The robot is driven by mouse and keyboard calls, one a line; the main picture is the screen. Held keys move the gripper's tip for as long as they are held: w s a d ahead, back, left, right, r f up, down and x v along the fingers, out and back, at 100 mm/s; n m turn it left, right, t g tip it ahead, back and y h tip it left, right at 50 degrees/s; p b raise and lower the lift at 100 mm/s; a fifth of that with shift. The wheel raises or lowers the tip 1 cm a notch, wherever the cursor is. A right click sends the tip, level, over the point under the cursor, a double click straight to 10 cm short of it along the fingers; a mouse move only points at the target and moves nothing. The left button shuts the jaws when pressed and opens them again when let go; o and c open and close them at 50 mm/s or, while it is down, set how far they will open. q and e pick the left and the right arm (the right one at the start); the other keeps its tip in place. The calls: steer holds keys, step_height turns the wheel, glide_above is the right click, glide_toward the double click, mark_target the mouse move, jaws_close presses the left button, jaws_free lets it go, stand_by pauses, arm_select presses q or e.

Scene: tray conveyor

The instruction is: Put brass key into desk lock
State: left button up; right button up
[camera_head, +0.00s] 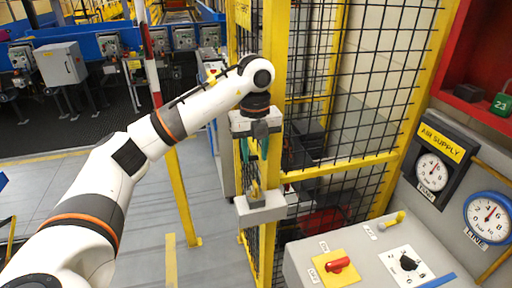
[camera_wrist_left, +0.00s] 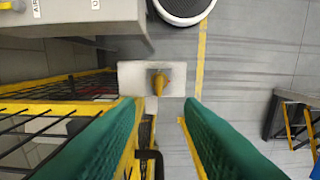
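A yellow, brass-coloured piece, which looks like the brass key (camera_head: 255,190), stands up from a pale grey block (camera_head: 264,209) at the fence post. It also shows in the left wrist view (camera_wrist_left: 158,82). My left gripper (camera_head: 253,160) points down above it, with its green fingers apart and nothing between them. In the left wrist view the fingers (camera_wrist_left: 163,108) are on either side, short of the key. No desk lock can be clearly made out; a small yellow cylinder (camera_head: 393,220) sits on the grey desk (camera_head: 300,262). My right gripper is not in view.
A yellow post and black mesh fence (camera_head: 345,90) stand close beside my left gripper. The desk carries a red switch (camera_head: 338,265) and a black dial (camera_head: 407,262). Gauges (camera_head: 432,172) hang on the right wall. Open floor (camera_head: 205,215) lies left of the post.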

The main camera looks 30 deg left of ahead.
mark_target(255, 183)
arm_select(q)
step_height(255, 183, down, 11)
steer(key=p, duration=0.3)
jaws_close()
steer(key=shift+r, duration=0.2)
steer(key=shift+r+p, duration=0.25)
steer(key=shift+p, duration=0.05)
steer(key=shift+r+p, duration=0.85)
steer(key=shift+r, duration=0.5)
steer(key=shift+r, duration=0.15)
steer(key=shift+r+p, duration=1.3)
steer(key=shift+r, duration=0.6)
